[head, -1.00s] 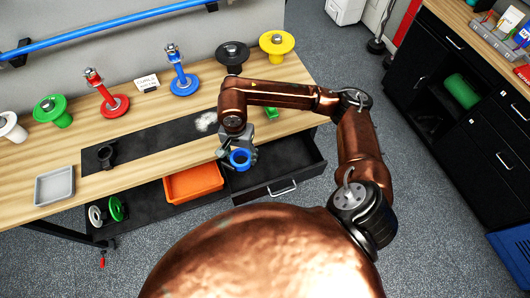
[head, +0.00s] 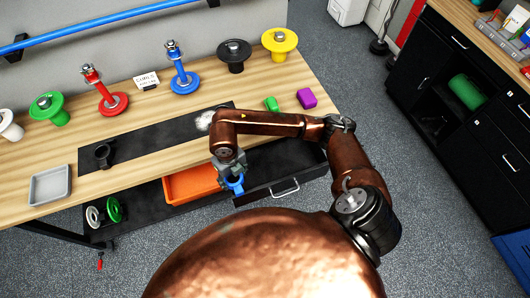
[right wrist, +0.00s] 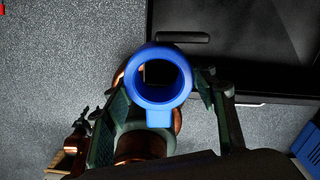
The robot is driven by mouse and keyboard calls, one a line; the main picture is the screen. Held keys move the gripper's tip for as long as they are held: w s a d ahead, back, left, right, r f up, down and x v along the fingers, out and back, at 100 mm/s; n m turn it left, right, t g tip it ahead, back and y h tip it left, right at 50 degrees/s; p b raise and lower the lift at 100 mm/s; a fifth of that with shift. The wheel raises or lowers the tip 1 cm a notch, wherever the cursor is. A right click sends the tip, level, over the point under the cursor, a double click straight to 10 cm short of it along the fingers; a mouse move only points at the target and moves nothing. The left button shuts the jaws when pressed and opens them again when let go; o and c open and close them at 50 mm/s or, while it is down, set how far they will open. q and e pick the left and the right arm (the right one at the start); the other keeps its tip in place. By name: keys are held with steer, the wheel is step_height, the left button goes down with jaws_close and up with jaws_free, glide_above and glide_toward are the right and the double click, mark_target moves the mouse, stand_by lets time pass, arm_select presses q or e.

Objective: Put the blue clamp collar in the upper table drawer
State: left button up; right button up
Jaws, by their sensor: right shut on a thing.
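The blue clamp collar (head: 235,185) is held in my right gripper (head: 231,169), which is shut on it. In the right wrist view the collar (right wrist: 158,76) shows as a round ring with a short tab, between the fingers. The upper table drawer (head: 300,165) is pulled open under the tabletop's right part, dark and empty where it shows. In the head view the collar overlaps the drawer's left front corner; its height above it is unclear. The drawer also fills the upper right of the right wrist view (right wrist: 245,45). My left gripper is not in view.
An orange bin (head: 190,185) sits on the lower shelf just left of the drawer. The wooden tabletop (head: 150,165) carries a grey tray (head: 50,185), a black collar (head: 104,155), green and purple blocks (head: 307,98) and several weight posts. Floor in front is clear.

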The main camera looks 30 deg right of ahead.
steer(key=m, duration=0.1)
glide_above(260, 171)
steer(key=a, duration=0.1)
step_height(260, 171, down, 9)
steer(key=shift+s+a+r, duration=0.15)
steer(key=shift+d+f, duration=0.5)
steer(key=shift+f, duration=0.15)
steer(key=shift+w+d+f, duration=0.1)
steer(key=shift+w+f, duration=0.1)
steer(key=shift+f, duration=1.4)
steer(key=shift+f, duration=0.15)
steer(key=o, duration=1.3)
steer(key=shift+o, duration=0.2)
